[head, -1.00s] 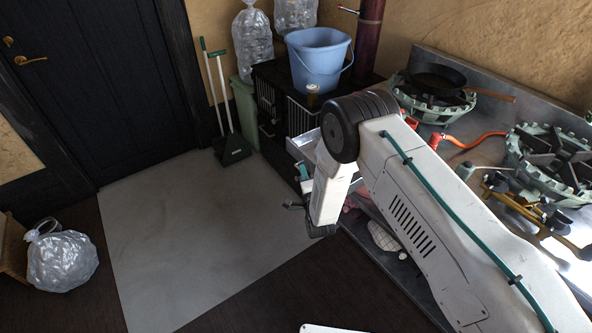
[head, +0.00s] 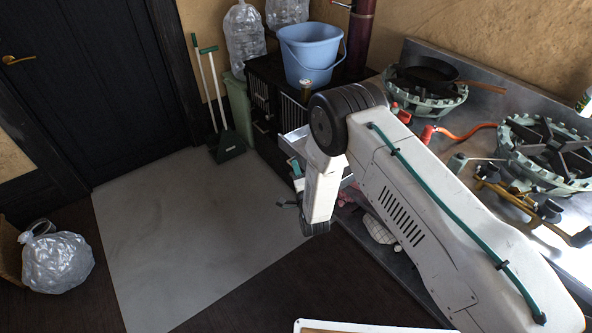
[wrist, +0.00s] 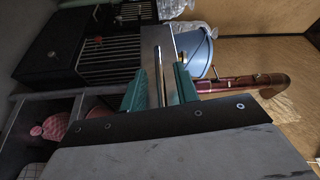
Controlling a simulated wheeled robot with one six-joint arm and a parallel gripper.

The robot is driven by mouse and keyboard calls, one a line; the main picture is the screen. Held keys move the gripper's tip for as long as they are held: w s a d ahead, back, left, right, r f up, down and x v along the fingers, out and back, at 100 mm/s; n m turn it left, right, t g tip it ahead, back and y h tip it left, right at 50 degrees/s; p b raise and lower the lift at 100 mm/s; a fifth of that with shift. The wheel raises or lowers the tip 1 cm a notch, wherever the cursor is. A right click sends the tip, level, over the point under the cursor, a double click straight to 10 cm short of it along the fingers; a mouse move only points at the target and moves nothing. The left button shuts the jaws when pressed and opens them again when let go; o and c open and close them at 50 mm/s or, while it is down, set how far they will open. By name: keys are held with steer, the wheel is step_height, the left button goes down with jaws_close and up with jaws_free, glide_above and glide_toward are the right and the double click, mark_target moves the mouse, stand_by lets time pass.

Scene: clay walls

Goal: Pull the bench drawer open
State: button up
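I cannot tell how deep the bar sits between the fingers. In the head view my gripper (head: 297,168) is beside the drawer, mostly hidden by my wrist.
The blue bucket (head: 311,52) stands on the black cabinet (head: 262,95). A metal worktop with burners (head: 548,150) and a pan (head: 428,72) is at right. Below it are open shelves holding pinkish items (wrist: 56,126). A broom and dustpan (head: 228,146) stand left. The pale floor mat (head: 190,230) is clear.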

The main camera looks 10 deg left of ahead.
steer(key=v, duration=0.7)
steer(key=shift+s, duration=0.1)
